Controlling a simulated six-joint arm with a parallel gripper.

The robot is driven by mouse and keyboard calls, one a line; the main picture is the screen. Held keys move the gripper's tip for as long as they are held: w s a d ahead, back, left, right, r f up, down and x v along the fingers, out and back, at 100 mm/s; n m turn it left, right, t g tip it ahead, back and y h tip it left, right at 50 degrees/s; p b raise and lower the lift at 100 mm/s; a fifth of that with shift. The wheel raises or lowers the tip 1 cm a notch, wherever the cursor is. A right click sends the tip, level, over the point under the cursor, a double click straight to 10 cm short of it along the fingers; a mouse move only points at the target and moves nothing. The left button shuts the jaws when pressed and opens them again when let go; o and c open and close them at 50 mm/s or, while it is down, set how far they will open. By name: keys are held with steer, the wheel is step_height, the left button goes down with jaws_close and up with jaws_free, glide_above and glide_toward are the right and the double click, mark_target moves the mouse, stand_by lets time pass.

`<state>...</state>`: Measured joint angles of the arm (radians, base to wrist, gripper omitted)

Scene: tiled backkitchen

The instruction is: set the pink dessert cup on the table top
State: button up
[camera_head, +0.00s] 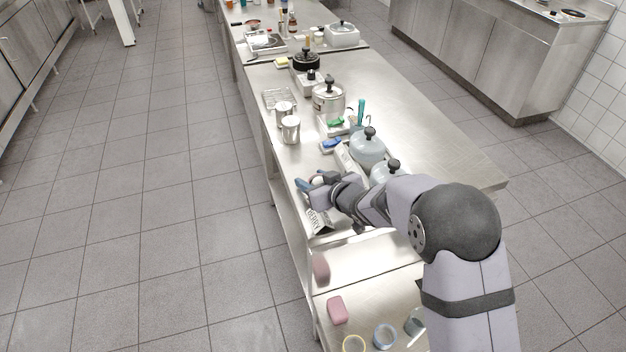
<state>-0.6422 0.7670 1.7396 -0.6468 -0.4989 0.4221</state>
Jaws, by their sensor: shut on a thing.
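My gripper (311,184) is over the near left edge of the steel table top (268,180). It is shut on a small pale thing (319,180), partly hidden by the fingers. It may be the pink dessert cup, but its shape and colour are too small to tell. The gripper is just above a carton with dark lettering (316,218); I cannot tell whether they touch. Two pink, rounded, block-like things (320,268) and (337,310) are on the nearer steel surface; neither clearly looks like a cup.
Two metal canisters (290,129), a blue item (331,145), lidded pots (368,147) and a steel pot (328,97) stand farther along the table. Glass cups (384,336) are at the near end.

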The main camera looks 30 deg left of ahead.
steer(key=shift+f, duration=0.1)
steer(key=shift+f, duration=0.1)
steer(key=o, duration=1.1)
steer(key=shift+c, duration=0.2)
steer(key=shift+r, duration=0.2)
steer(key=b+v, duration=0.1)
steer(key=v, duration=1.1)
steer(key=shift+b, duration=0.4)
